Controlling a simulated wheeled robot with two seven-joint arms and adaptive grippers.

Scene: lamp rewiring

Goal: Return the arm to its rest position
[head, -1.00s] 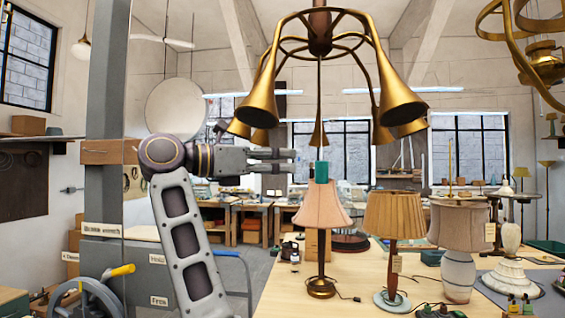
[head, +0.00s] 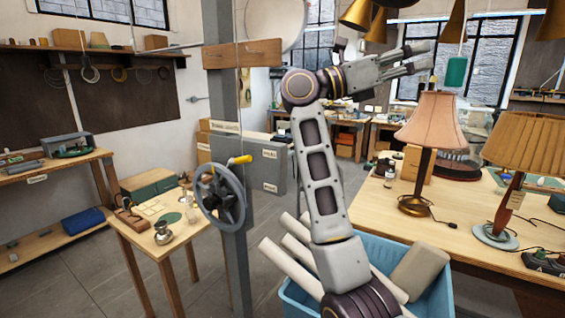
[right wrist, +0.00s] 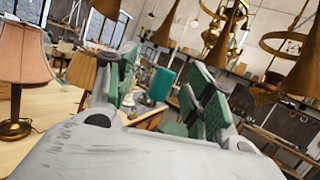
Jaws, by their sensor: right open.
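My right arm (head: 318,160) rises from the lower middle of the head view, bends at the elbow and reaches to the right. My right gripper (head: 422,58) is open and empty, tilted slightly upward. In the right wrist view its two green-padded fingers (right wrist: 165,88) stand apart. A teal block (head: 456,72) hangs below the brass chandelier, just right of the fingertips in the head view. It also shows beyond the fingers in the right wrist view (right wrist: 159,85). My left gripper is not in view.
A grey post (head: 226,110) with a handwheel (head: 220,195) stands left of the arm. A blue bin (head: 437,300) with rolls is by the arm's lower part. A pink-shaded lamp (head: 432,125) and a pleated lamp (head: 525,135) stand on the workbench (head: 385,215) at right.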

